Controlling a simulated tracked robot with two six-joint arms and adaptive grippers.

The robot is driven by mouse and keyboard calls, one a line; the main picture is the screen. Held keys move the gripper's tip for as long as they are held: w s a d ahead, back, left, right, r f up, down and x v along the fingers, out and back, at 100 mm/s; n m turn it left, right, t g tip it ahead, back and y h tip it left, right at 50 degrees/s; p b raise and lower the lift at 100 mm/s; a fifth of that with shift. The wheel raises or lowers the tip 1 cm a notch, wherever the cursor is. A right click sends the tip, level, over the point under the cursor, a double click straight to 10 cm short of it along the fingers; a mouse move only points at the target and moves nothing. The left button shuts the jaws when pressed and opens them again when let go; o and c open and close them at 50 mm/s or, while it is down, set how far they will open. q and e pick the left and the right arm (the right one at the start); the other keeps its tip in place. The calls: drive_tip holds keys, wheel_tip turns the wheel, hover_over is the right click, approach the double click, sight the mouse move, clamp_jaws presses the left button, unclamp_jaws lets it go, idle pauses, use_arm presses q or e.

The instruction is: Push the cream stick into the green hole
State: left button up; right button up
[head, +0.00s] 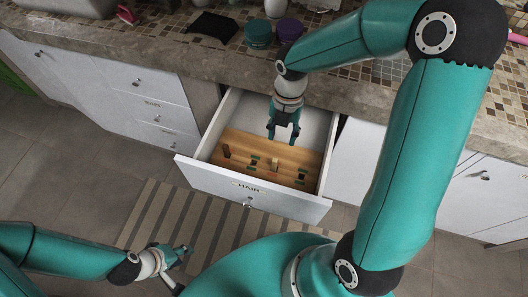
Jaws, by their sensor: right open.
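A wooden board (240,142) lies in the open drawer below the counter. A small cream stick (274,163) stands upright from it near the middle. Small dark spots with green marks show on the board, one left of the stick (254,162) and one to its right (302,175); which is the green hole is too small to tell. My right gripper (283,138) is open and empty, pointing down over the drawer, above and behind the cream stick. My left gripper (184,251) is low at the left, outside the drawer, away from the board; its fingers are too small to read.
A brown stick (226,151) stands at the board's left. The drawer front (230,186), labelled HAIR, and its side walls surround the board. A striped rug (150,215) lies on the floor.

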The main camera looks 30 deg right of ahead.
drive_tip(key=b, duration=0.1)
hover_over(274, 172)
drive_tip(key=d, duration=0.1)
drive_tip(key=f, duration=1.1)
drive_tip(key=shift+w+f, duration=0.2)
drive_tip(key=shift+w, duration=0.15)
drive_tip(key=shift+a+f+b, duration=0.15)
drive_tip(key=shift+f+b, duration=0.2)
drive_tip(key=shift+f, duration=0.95)
drive_tip(key=shift+a+f+b, duration=0.15)
drive_tip(key=shift+f+b, duration=0.15)
drive_tip(key=shift+f, duration=1)
drive_tip(key=shift+c, duration=0.3)
drive_tip(key=c, duration=0.8)
